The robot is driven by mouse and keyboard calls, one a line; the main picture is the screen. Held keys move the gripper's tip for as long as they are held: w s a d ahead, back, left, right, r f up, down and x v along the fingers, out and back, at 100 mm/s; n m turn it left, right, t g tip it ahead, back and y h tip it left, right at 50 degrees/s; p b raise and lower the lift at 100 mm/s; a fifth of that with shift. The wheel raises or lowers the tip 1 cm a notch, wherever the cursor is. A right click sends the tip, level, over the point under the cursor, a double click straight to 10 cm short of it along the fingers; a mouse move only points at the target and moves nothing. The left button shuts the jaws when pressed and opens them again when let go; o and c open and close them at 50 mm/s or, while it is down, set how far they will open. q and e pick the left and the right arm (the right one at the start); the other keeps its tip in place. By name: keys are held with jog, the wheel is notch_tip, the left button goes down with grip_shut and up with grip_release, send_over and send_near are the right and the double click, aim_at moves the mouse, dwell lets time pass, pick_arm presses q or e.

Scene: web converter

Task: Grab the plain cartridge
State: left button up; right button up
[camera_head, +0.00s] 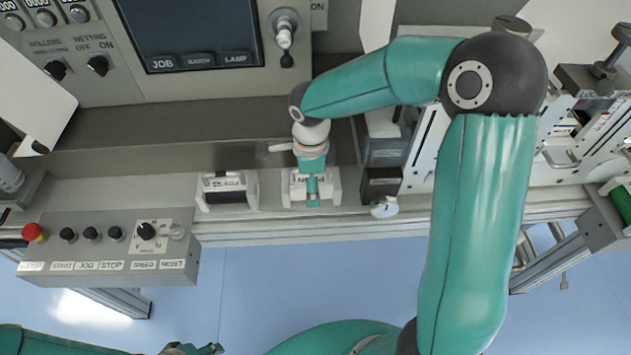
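Two small white holders stand on the machine's ledge. The left holder (200,198) carries a dark cartridge (228,197) with a label too small to read. The right holder (333,190) is partly covered by my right gripper (312,192), which points down over its middle. I cannot tell whether the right gripper's fingers are open or closed on something. Part of my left gripper (210,349) shows at the bottom edge, far from the holders; its finger state is unclear.
A control box (110,245) with a red button stands at the front left of the ledge. Dark blocks (384,155) and a white knob (384,208) are close right of the right holder. A screen panel (190,35) rises behind. Blue floor is open in front.

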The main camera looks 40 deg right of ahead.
jog(key=shift+f, duration=0.5)
jog(key=shift+c, duration=0.2)
jog(key=c, duration=1.6)
jog(key=shift+r, duration=0.1)
